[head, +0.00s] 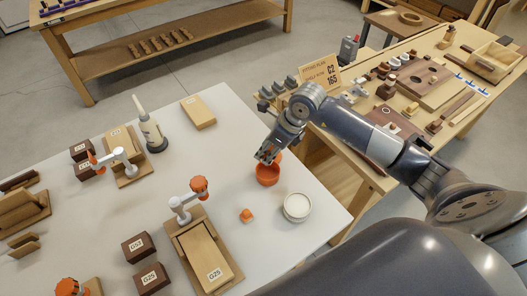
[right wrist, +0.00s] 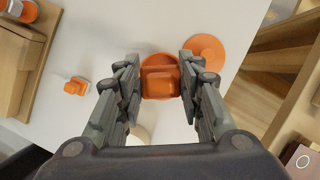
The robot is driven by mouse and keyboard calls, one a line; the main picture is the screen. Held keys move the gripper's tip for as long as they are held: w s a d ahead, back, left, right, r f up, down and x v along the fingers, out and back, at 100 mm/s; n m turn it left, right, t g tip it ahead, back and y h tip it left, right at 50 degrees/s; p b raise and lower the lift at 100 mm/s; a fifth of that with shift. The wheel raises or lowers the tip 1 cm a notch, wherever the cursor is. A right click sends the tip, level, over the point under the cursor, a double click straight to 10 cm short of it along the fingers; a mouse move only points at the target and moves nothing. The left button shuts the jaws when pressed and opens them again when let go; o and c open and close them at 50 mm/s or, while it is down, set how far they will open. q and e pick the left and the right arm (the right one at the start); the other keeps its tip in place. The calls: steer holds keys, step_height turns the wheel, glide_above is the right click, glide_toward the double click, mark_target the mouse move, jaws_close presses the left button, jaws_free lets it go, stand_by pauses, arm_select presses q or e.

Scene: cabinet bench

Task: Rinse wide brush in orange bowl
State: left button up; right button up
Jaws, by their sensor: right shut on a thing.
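My right gripper (head: 268,155) is just above the bowl, reaching in from the right. In the right wrist view its two fingers (right wrist: 160,88) are on either side of an orange block-like piece, which I take for the wide brush (right wrist: 160,83). The gripper is shut on it, over the bowl. The brush's lower end is hidden, so I cannot tell whether it touches the bowl's inside. My left gripper is not in view.
A small orange piece (head: 246,215) and a white round dish (head: 297,206) stand near the bowl. A wooden fixture (head: 205,252) with an orange-knobbed clamp (head: 199,186) is nearby. A wooden bench (head: 430,95) with parts is at right.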

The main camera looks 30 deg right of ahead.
steer(key=shift+f+b, duration=1.5)
steer(key=shift+f, duration=1)
steer(key=shift+r, duration=0.1)
steer(key=shift+f+b, duration=0.9)
steer(key=shift+f+b, duration=0.35)
steer(key=shift+f+b, duration=0.5)
steer(key=shift+s+f, duration=0.1)
steer(key=shift+r, duration=0.2)
steer(key=shift+f+b, duration=0.15)
steer(key=shift+b, duration=0.2)
